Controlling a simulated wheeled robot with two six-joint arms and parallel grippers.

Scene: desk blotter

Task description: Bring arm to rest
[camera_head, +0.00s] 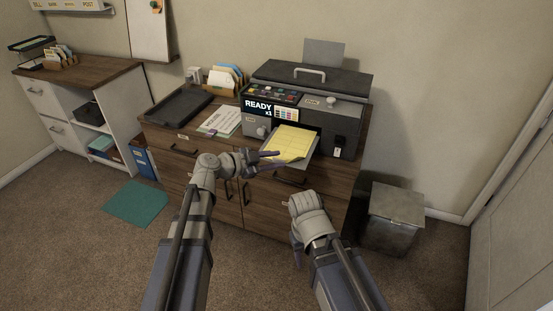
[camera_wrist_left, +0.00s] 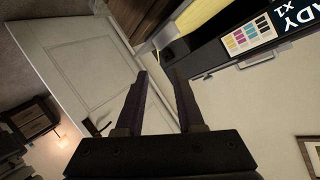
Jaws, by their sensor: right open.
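My left arm reaches up toward the printer's front. My left gripper (camera_head: 279,160) is open, with its fingertips close to the front left of the output tray. In the left wrist view its two dark fingers (camera_wrist_left: 160,85) stand apart with nothing between them. My right gripper (camera_head: 297,262) is open, lower down and to the right, in front of the wooden cabinet. Its fingers point downward and are partly hidden by the hand. I see nothing held in it.
The printer (camera_head: 342,112) reads READY x1, and yellow paper (camera_head: 292,142) lies on its output tray. A black tray (camera_head: 178,108) and a printed sheet (camera_head: 220,121) lie on the cabinet (camera_head: 262,205). A grey bin (camera_head: 392,220) stands right. A teal mat (camera_head: 137,203) lies on open carpet.

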